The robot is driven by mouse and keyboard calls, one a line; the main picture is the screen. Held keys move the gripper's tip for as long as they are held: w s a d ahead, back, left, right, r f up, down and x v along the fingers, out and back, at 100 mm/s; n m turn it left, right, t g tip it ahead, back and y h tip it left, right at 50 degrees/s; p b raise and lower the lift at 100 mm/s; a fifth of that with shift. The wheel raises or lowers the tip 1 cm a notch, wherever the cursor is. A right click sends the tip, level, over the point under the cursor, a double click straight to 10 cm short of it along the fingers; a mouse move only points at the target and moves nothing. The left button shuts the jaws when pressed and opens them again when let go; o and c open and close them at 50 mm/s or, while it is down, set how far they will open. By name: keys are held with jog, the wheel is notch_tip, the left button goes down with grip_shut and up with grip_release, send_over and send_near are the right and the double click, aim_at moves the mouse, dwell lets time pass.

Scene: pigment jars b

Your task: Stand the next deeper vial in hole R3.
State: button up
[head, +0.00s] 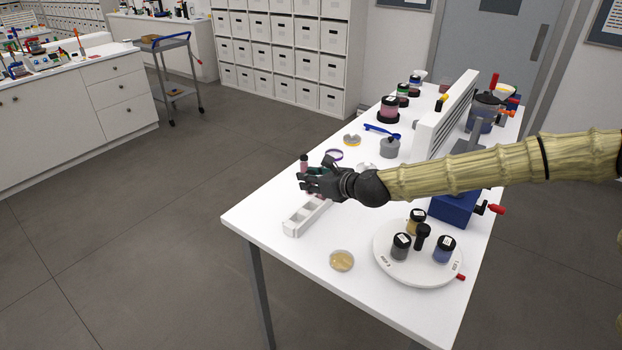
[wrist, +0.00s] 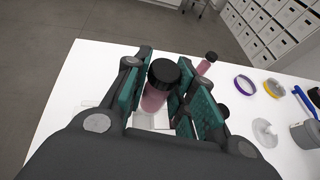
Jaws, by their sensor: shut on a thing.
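My gripper (head: 308,182) is over the left side of the white table and shut on a pink vial with a black cap. The vial (wrist: 157,88) stands nearly upright between the teal finger pads in the wrist view (wrist: 166,100). A white rack with square holes (head: 297,222) lies under and in front of my gripper; part of it shows below the held vial (wrist: 150,121). A second pink vial with a dark cap (wrist: 206,65) stands beyond the fingers, also in the head view (head: 304,160). Hole labels are not readable, and the held vial's bottom is hidden.
A round turntable (head: 391,266) with several capped jars stands at the front right. A shallow dish of tan powder (head: 342,260) is near the front. A purple ring (wrist: 244,84), a yellow-grey ring (wrist: 273,88) and a grey jar (head: 390,147) stand beyond my gripper. The table's left edge is close.

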jog(key=shift+d+f+b, duration=0.1)
jog(key=shift+f+b, duration=1.2)
jog(key=shift+f, duration=0.45)
jog(key=shift+b, duration=0.75)
dwell(0.7)
jog(key=shift+f+b, duration=1.55)
jog(key=shift+f, duration=0.15)
dwell(0.3)
jog(key=o, duration=1)
jog(key=shift+s+r, duration=0.1)
jog(key=v, duration=1.2)
